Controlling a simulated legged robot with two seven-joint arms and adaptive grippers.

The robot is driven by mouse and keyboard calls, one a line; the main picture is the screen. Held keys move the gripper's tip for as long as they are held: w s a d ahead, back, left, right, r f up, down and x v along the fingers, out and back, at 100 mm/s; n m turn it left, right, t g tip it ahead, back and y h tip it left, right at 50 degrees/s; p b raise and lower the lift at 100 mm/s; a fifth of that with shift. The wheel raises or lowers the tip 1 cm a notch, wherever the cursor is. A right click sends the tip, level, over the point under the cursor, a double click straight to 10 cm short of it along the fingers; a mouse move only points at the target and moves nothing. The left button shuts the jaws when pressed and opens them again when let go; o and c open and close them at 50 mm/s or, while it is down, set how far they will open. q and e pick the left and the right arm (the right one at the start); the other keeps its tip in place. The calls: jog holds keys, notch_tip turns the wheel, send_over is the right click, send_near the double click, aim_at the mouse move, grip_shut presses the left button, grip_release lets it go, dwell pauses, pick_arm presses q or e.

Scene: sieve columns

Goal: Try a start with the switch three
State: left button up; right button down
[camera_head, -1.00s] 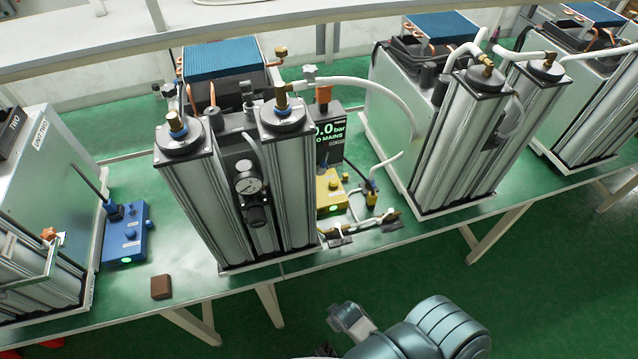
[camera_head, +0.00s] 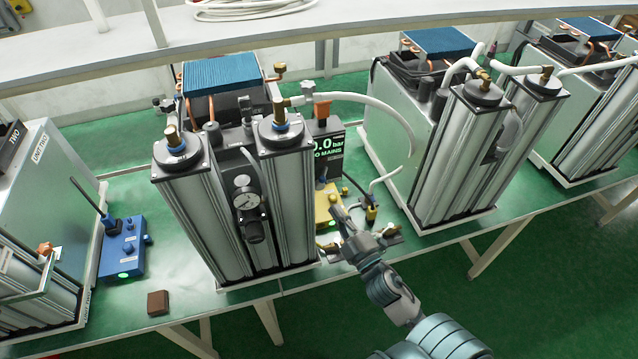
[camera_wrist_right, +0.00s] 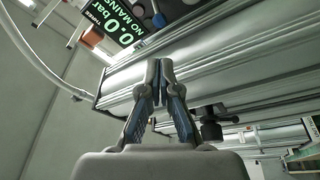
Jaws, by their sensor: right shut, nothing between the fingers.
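A yellow control box (camera_head: 322,207) sits on the bench right of the near twin-column unit (camera_head: 235,195). A dark display (camera_head: 327,150) behind it shows 0.0 bar and a partly hidden line ending in "O MAINS"; the display also shows in the right wrist view (camera_wrist_right: 118,20), reading 0.0 and NO MAINS. My right gripper (camera_head: 338,212) is shut and empty, at the box's right edge in the picture; I cannot tell whether it touches. Its closed fingers (camera_wrist_right: 157,68) show in front of a silver column. My left gripper is not in view.
A blue control box (camera_head: 123,252) stands at the left by the unit marked two. A brown block (camera_head: 158,302) lies near the bench's front edge. A white hose (camera_head: 375,100) arches above the yellow box. Another column unit (camera_head: 470,150) stands to the right.

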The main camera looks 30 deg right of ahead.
aim_at(324, 174)
jog(key=shift+w+a, duration=0.1)
jog(key=shift+w+r+p, duration=0.25)
jog(key=shift+w+p, duration=0.2)
jog(key=shift+w, duration=1.2)
jog(key=shift+w+r+p, duration=0.3)
jog(key=shift+w+p, duration=0.1)
jog(key=shift+w, duration=1.2)
jog(key=shift+w+r+p, duration=0.25)
jog(key=shift+w+p, duration=0.2)
jog(key=shift+w, duration=1.2)
